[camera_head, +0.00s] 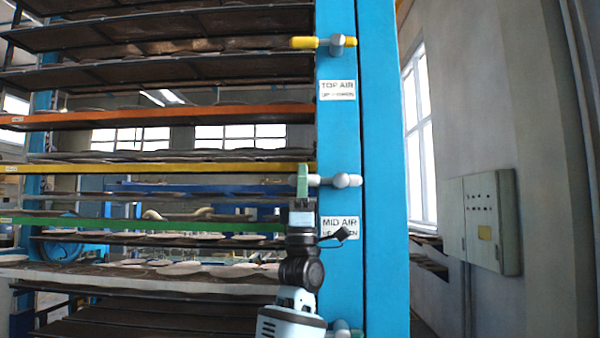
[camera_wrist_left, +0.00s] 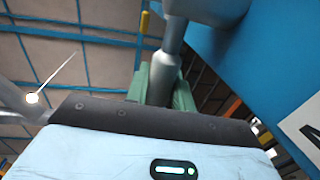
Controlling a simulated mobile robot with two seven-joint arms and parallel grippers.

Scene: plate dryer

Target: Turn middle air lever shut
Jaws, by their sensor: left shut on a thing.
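The middle air lever (camera_head: 325,180) is a grey handle with a rounded hub on the blue post, above the "MID AIR" label (camera_head: 338,227). In the head view it lies about level and points left from the hub. My left gripper (camera_head: 302,181) comes up from below, its green fingers shut on the handle left of the hub. In the left wrist view the grey lever (camera_wrist_left: 168,68) runs down between the green fingers of my left gripper (camera_wrist_left: 160,88). The fingers partly hide the handle. My right gripper is not in view.
The blue post (camera_head: 384,150) stands just right of the gripper. A top lever (camera_head: 314,42) with a yellow handle sits above. Part of another lever hub (camera_head: 343,328) shows low on the post. Rack shelves (camera_head: 150,120) with plates fill the left. A grey control box (camera_head: 490,220) hangs at right.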

